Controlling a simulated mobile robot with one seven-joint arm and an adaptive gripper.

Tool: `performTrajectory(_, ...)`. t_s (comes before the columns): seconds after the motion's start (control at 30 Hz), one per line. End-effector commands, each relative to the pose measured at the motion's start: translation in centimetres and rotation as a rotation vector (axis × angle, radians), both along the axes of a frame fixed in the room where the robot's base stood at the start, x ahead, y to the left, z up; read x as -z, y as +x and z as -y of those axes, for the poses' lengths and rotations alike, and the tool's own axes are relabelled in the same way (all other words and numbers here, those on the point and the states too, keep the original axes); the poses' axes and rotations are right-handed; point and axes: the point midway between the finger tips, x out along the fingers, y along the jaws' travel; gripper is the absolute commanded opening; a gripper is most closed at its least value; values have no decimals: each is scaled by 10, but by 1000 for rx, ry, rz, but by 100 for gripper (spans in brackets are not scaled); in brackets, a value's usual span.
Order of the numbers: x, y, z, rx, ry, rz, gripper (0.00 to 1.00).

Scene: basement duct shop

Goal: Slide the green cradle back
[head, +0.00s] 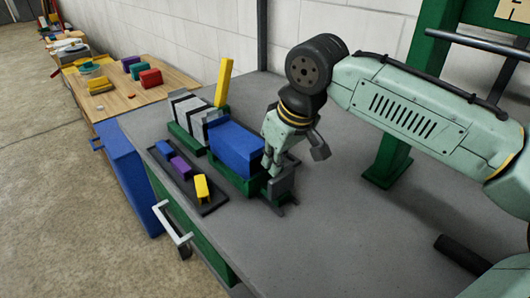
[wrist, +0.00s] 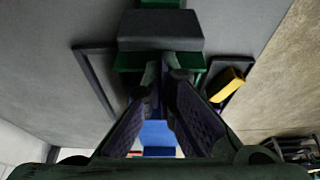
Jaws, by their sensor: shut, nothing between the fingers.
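The green cradle (head: 226,176) sits on the grey bench with a large blue block (head: 235,143) in it. My gripper (head: 268,172) is shut and empty, pointing down at the cradle's right end. A dark grey block (head: 282,186) stands just beyond my fingers on a green base. In the wrist view, my closed fingertips (wrist: 167,60) are at the edge of this grey block (wrist: 160,30), with green (wrist: 130,62) showing beneath. I cannot tell whether they touch it. The blue block (wrist: 158,133) shows between the fingers; much of the cradle is hidden.
A dark tray (head: 212,207) with blue, purple and yellow pieces lies in front of the cradle. A second green holder (head: 187,139) with grey and white blocks stands at left, near an upright yellow bar (head: 223,82). The bench to the right is mostly clear.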

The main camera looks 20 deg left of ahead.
Motion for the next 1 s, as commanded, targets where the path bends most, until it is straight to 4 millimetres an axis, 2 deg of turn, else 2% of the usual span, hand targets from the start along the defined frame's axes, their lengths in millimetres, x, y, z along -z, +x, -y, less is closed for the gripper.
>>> performTrajectory(0.1,-1,-16,25,4,4,-2,0)
performTrajectory(0.3,-1,-34,52,2,1,1,0)
performTrajectory(0.77,1,-38,58,2,-8,-2,0)
performTrajectory(0.87,-6,-37,58,2,-8,-3,0)
performTrajectory(1.0,-26,-31,55,0,-3,-2,0)
